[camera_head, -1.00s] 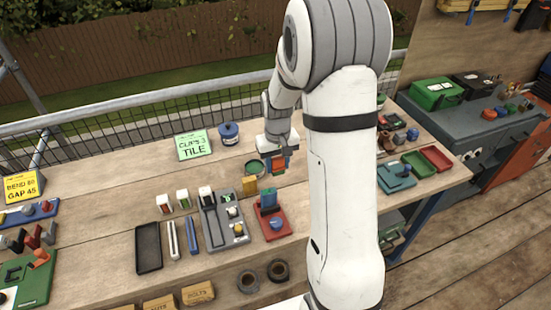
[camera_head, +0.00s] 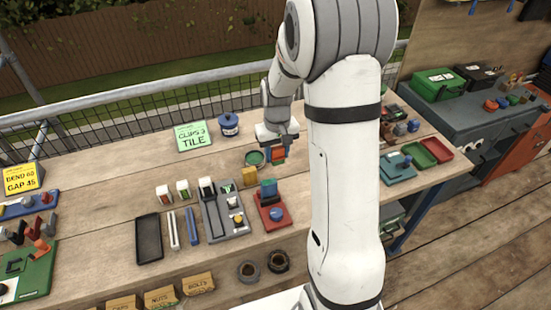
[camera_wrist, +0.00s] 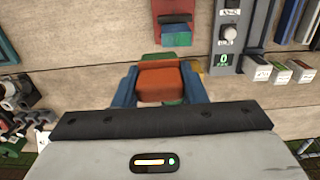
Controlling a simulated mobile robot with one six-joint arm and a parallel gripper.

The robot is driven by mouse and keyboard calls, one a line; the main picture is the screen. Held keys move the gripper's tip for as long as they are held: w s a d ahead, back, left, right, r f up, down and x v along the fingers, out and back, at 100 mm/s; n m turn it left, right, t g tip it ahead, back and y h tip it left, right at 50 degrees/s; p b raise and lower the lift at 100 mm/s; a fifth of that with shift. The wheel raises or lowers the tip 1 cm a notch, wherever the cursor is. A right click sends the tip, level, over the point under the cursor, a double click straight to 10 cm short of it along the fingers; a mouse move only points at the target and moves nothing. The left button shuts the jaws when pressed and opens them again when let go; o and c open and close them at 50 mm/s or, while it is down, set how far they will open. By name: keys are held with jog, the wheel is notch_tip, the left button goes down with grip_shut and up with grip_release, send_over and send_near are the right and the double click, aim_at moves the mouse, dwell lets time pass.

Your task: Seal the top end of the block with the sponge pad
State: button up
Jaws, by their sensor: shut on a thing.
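My gripper (camera_head: 279,155) is shut on an orange-red pad, which I take to be the sponge pad (camera_wrist: 160,80). In the wrist view the pad sits between the two blue fingers, with green showing at its far edge. A teal-blue block (camera_head: 268,187) stands upright on a red base (camera_head: 272,212). The block also shows in the wrist view (camera_wrist: 177,38), beyond the pad and apart from it. In the head view my gripper is behind the block and slightly right of it. The pad's underside is hidden.
A round tin with green inside (camera_head: 255,159) is just left of my gripper. A yellow piece (camera_head: 249,177) stands between the tin and the block.

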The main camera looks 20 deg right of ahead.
aim_at(267, 181)
jog(key=shift+w+f+b, duration=0.1)
jog(key=shift+f+b, duration=0.25)
jog(key=shift+b, duration=0.7)
jog(key=shift+d+b, duration=0.2)
jog(key=shift+b, duration=0.15)
notch_tip(267, 181, down, 7)
jog(key=b, duration=0.4)
jog(key=shift+r, duration=0.2)
jog(key=shift+a+f, duration=0.45)
jog(key=shift+a, duration=0.3)
jog(key=shift+c, duration=0.5)
jog(key=shift+a, duration=1.2)
jog(key=shift+d, duration=1.6)
jog(key=shift+d+r+p, duration=0.2)
jog(key=shift+r+p, duration=1)
jog(key=shift+r, duration=0.85)
jog(key=shift+d+r+p, duration=0.15)
jog(key=shift+r+p, duration=1.05)
jog(key=shift+r, duration=0.85)
